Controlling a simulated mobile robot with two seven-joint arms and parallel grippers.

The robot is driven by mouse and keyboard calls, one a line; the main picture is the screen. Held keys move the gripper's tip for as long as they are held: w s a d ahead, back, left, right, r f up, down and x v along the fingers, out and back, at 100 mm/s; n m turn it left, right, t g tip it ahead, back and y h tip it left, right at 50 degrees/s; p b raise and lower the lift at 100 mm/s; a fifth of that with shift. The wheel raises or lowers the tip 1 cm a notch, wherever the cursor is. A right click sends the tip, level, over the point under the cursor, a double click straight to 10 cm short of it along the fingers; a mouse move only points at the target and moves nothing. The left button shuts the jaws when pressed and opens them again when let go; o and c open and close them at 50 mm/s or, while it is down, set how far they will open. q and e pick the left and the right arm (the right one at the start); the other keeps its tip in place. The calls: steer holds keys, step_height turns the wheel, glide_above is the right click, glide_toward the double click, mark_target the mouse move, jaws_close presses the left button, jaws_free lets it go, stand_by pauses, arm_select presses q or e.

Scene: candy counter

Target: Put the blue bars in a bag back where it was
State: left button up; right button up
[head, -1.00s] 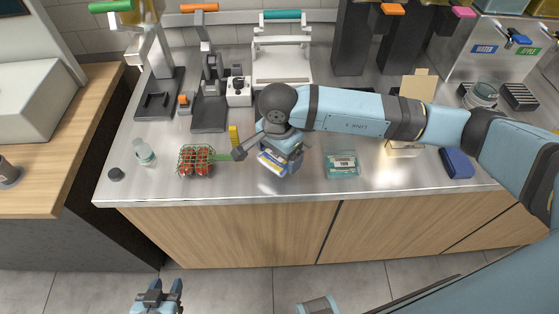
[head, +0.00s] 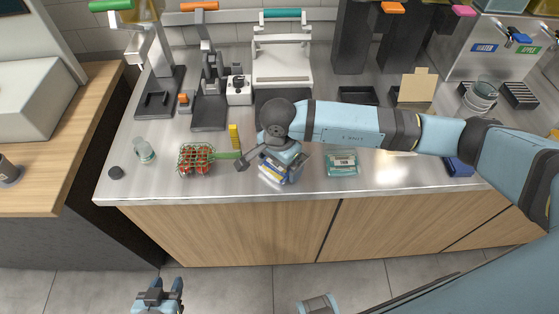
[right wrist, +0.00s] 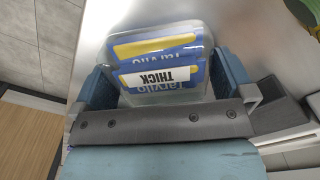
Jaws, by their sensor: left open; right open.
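The blue bars in a bag (head: 272,172), a clear pouch with blue and yellow bars, are on the steel counter near its front edge, partly hidden under my right arm. In the right wrist view the bag (right wrist: 160,62) shows a "THICK" label and lies between the two blue fingers. My right gripper (head: 282,155) is open around the bag, one finger on each side; I cannot tell whether they touch it. My left gripper (head: 160,288) is open and empty, low in front of the counter.
A red-filled green net pack (head: 196,160) and a clear bottle (head: 144,151) stand to the left. A teal pack (head: 342,163) lies to the right, with a dark blue item (head: 459,167) farther right. Dispensers and a white machine (head: 283,62) line the back.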

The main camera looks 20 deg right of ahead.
step_height(320, 180, up, 12)
steer(key=b, duration=0.1)
steer(key=shift+b, duration=0.35)
steer(key=shift+a+r, duration=0.1)
